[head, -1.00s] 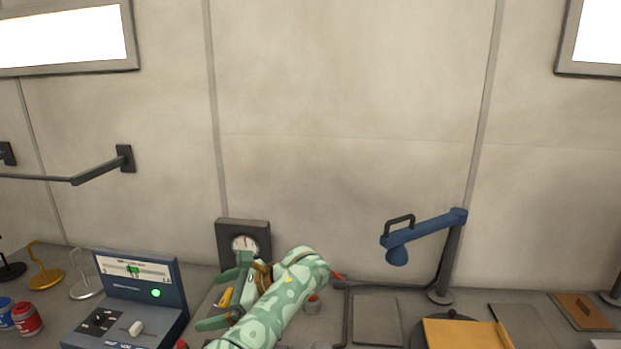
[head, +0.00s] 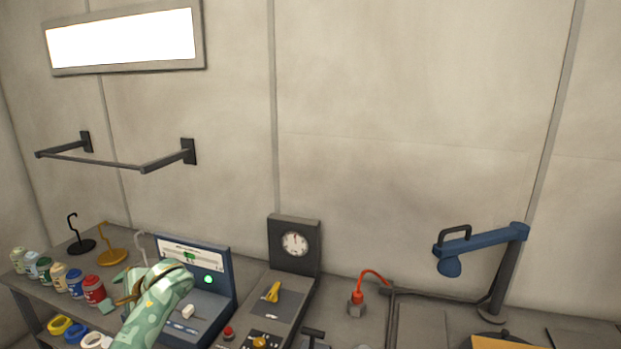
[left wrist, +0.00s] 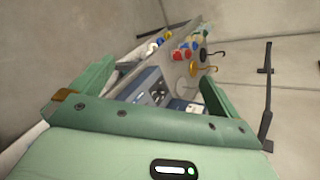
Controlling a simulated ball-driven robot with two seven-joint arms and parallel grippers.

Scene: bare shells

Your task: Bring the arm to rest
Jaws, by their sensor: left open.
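My left arm, patterned in light and dark green, reaches up from the bottom of the head view. Its gripper (head: 122,291) is at the left part of the bench, in front of the blue console (head: 226,285) and close to the red can (head: 93,290) in the picture. In the left wrist view the gripper's two green fingers (left wrist: 155,85) stand wide apart with nothing between them close up; the console and bench lie beyond. My right gripper is not in view.
Several cans (head: 45,267) and hook stands (head: 112,257) line the bench's left end. A gauge box (head: 294,244), yellow lever (head: 272,292), red-topped fitting (head: 356,303) and blue lamp (head: 480,244) stand rightward. A wall rail (head: 110,163) hangs above.

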